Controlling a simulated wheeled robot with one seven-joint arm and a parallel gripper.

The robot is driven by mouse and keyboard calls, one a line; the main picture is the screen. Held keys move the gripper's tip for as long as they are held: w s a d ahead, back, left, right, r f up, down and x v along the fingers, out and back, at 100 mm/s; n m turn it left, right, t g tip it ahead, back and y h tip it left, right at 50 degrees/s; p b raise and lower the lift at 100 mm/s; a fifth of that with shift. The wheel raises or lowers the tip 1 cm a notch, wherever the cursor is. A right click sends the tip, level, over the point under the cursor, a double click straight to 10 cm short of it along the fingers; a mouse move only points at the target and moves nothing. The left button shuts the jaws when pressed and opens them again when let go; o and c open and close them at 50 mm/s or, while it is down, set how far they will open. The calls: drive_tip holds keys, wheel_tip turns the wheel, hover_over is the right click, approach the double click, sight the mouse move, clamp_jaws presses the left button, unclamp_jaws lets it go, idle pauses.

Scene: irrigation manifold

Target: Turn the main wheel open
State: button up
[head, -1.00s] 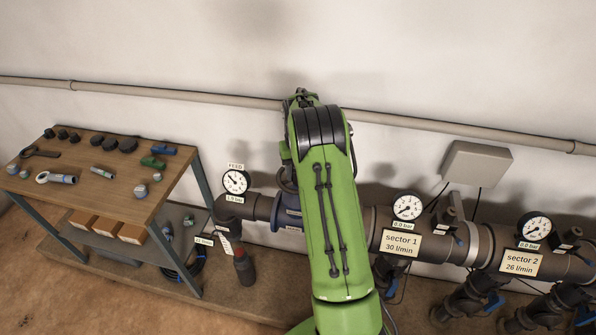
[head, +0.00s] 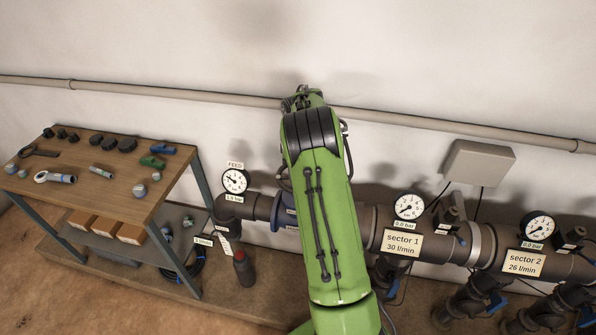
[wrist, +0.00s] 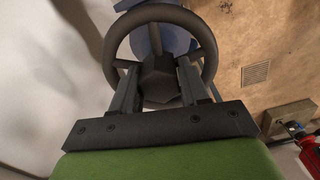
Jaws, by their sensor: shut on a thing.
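The main wheel (wrist: 207,50) is a dark round handwheel with a faceted hub (wrist: 158,82) in the wrist view. Behind it shows the blue valve body (wrist: 160,42), which also shows beside my arm in the head view (head: 284,213). My gripper (wrist: 158,70) is shut on the wheel, its two fingers on either side of the hub and inside the rim. In the head view my green arm hides the wheel and the gripper.
The feed gauge (head: 235,181) is left of the valve; sector gauges (head: 409,207) and (head: 538,229) stand on the pipe to the right. A workbench (head: 105,190) with tools is at left. A dark bottle (head: 244,269) stands below the valve. A grey box (head: 479,163) is on the wall.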

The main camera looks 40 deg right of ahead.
drive_tip(key=n+b, duration=0.1)
drive_tip(key=n, duration=0.5)
drive_tip(key=shift+n+b, duration=0.3)
drive_tip(key=shift+b, duration=0.05)
drive_tip(key=n+b, duration=0.1)
drive_tip(key=n, duration=0.2)
drive_tip(key=shift+n+b, duration=0.6)
drive_tip(key=shift+n, duration=1.2)
drive_tip(key=o, duration=1)
drive_tip(key=shift+o, duration=0.2)
wheel_tip(320, 180, up, 16)
drive_tip(key=p, duration=0.6)
drive_tip(key=shift+a+f, duration=0.1)
